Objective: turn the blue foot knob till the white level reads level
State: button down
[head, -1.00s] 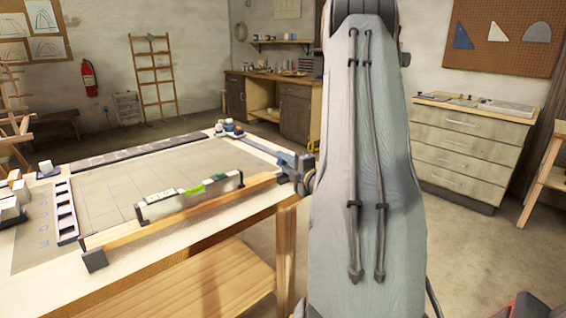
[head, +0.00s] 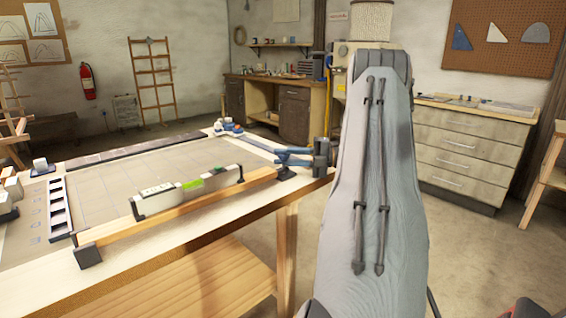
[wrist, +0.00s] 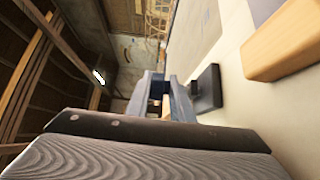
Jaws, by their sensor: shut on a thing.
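The white level (head: 160,201) lies along a wooden lath (head: 180,211) on the near side of the table. Its bright green vial (head: 192,184) shows, but the bubble is too small to read. My gripper (head: 281,156) is at the lath's far right end, its blue fingers pointing left over the table edge. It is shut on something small. In the wrist view a dark blue piece (wrist: 158,90) shows between the fingers; it looks like the blue foot knob, mostly hidden. A dark foot block (wrist: 207,88) stands right beside the fingers.
Another dark block (head: 88,257) holds the lath's near end. A slotted white rack (head: 60,206) and small blocks lie at the table's left. The gridded mat (head: 130,170) is mostly clear.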

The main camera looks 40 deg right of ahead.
jog(key=shift+w+r+n+g+y+b, duration=0.1)
jog(key=shift+r+n+g+y+b, duration=0.15)
jog(key=shift+n+g+y+b, duration=0.45)
jog(key=shift+w+r+n+g+y+b, duration=0.1)
jog(key=shift+r+n+g+y+b, duration=0.2)
jog(key=shift+n+g+y, duration=0.6)
jog(key=shift+s+g, duration=0.1)
jog(key=shift+g, duration=0.3)
jog(key=c, duration=1.7)
grip_release()
jog(key=shift+f, duration=0.15)
jog(key=shift+s+f, duration=0.1)
jog(key=shift+f, duration=0.05)
jog(key=b+v, duration=0.1)
jog(key=v, duration=0.4)
jog(key=shift+d, duration=0.1)
jog(key=shift+s+d+p, duration=0.35)
jog(key=shift+d+p, duration=0.15)
jog(key=shift+p, duration=0.55)
jog(key=shift+s+d+p, duration=0.3)
jog(key=shift+d+p, duration=0.2)
jog(key=shift+p, duration=0.1)
